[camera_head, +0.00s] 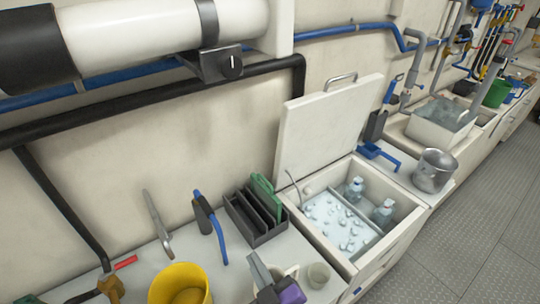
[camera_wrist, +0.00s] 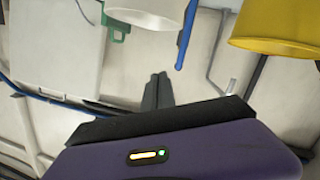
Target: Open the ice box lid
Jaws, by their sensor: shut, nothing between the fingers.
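The ice box (camera_head: 388,248) is set into the counter at the middle right of the head view. Its pale lid (camera_head: 325,132) stands raised, tilted back toward the wall, with a metal handle (camera_head: 341,79) on its top edge. Ice (camera_head: 325,212) and two clear bottles (camera_head: 384,211) show inside the box. My gripper (camera_head: 260,268) is at the bottom centre, left of the box and apart from the lid. In the wrist view my gripper's fingers (camera_wrist: 157,91) are together and empty. A pale panel at upper left there may be the lid; I cannot tell.
A yellow bucket (camera_head: 181,285) stands left of my gripper. A dark rack (camera_head: 254,218) with a green board stands behind it. A metal pot (camera_head: 433,171) stands beyond the box. The floor (camera_head: 480,205) at right is clear.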

